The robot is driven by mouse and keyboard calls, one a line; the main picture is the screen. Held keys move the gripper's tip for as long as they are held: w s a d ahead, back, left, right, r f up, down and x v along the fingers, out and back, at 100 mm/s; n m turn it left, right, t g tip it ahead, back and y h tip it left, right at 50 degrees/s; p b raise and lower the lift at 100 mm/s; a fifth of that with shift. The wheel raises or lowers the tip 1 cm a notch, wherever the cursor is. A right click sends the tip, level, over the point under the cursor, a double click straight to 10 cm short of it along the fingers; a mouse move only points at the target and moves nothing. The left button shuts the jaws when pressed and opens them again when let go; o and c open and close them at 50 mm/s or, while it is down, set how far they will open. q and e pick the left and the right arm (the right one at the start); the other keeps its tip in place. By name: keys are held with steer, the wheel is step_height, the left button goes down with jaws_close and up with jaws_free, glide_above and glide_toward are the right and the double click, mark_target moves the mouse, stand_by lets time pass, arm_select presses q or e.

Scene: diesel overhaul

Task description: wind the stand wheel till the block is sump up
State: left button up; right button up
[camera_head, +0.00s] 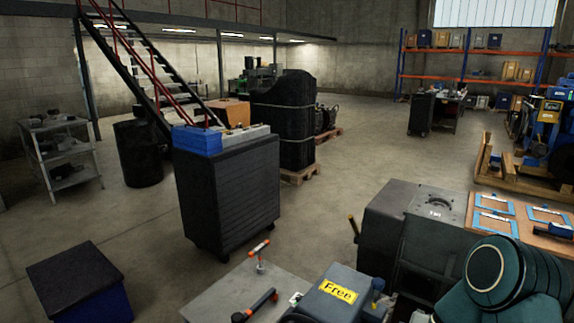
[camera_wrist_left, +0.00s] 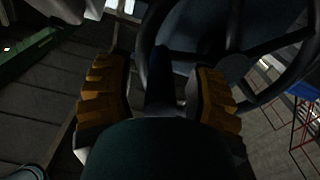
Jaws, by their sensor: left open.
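In the left wrist view, my left gripper (camera_wrist_left: 158,88) is open, with its two brown-yellow ridged finger pads apart. A dark spoked wheel (camera_wrist_left: 278,88) fills the top and right of that view, its rim and spokes close beyond the fingers. A dark upright piece (camera_wrist_left: 159,72) shows between the pads; I cannot tell whether it is a handle or part of the wheel, or whether the pads touch it. The engine block cannot be made out in either view. Neither gripper shows in the head view.
In the head view, a teal arm link of mine (camera_head: 487,270) fills the bottom right. Near it are a grey bench top (camera_head: 215,297) with tools and a yellow "Free" sign (camera_head: 338,290). A dark tool cabinet (camera_head: 228,190) stands mid-floor.

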arm_select(q)
steer(key=p+v, duration=0.1)
steer(key=v, duration=0.6)
steer(key=shift+w+a, duration=0.1)
